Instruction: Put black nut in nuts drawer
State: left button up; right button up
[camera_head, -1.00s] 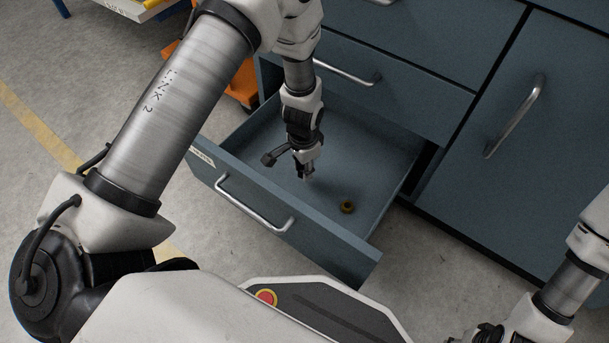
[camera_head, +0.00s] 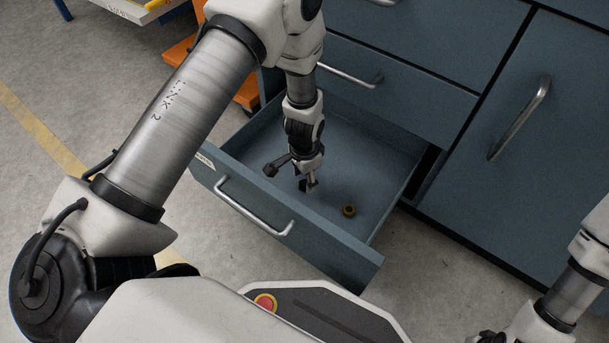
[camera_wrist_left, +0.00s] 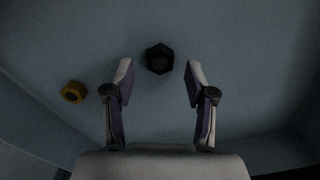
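The nuts drawer (camera_head: 235,173) is pulled open, with a label on its front. My left gripper (camera_head: 308,187) points down inside it. In the left wrist view my left gripper (camera_wrist_left: 160,80) has its fingers spread apart. The black nut (camera_wrist_left: 160,59) shows between and just beyond the fingertips, against the drawer floor, with no finger touching it. In the head view I cannot clearly separate the nut from the dark fingers. My right gripper (camera_head: 490,337) is partly cut off at the bottom edge, and its fingers cannot be made out.
A brass-coloured nut (camera_head: 349,210) lies on the drawer floor, right of my left gripper; it also shows in the left wrist view (camera_wrist_left: 74,92). The drawer walls surround the gripper. A closed drawer (camera_head: 400,85) is above and a cabinet door (camera_head: 540,130) stands right.

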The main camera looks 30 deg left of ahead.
aim_at(304, 184)
pick_arm(q)
jog(key=shift+r, duration=0.25)
notch_tip(304, 184, up, 13)
jog(key=p, duration=0.7)
jog(key=shift+f, duration=0.15)
